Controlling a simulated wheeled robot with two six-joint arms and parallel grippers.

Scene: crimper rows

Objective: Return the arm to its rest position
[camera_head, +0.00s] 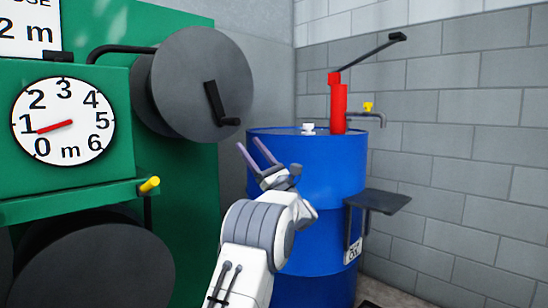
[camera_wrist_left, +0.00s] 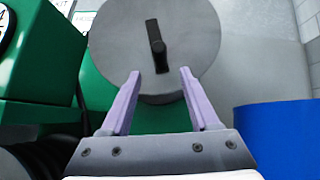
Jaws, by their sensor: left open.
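My left gripper (camera_head: 255,152) is raised in the middle of the head view, in front of the blue drum and just right of the grey reel. Its two pale purple fingers point up and to the left. In the left wrist view the gripper (camera_wrist_left: 158,90) is open with nothing between its fingers. The grey reel (camera_wrist_left: 120,35) with its black crank handle (camera_wrist_left: 156,45) shows beyond the fingertips. My right gripper is in neither view.
A green machine (camera_head: 105,190) with a dial (camera_head: 64,121) and a yellow-tipped lever (camera_head: 149,185) stands at left. A blue drum (camera_head: 330,220) carries a red pump (camera_head: 337,105) and a small white cup (camera_head: 308,128). A dark shelf (camera_head: 378,201) juts from the drum's right. Block walls close the back.

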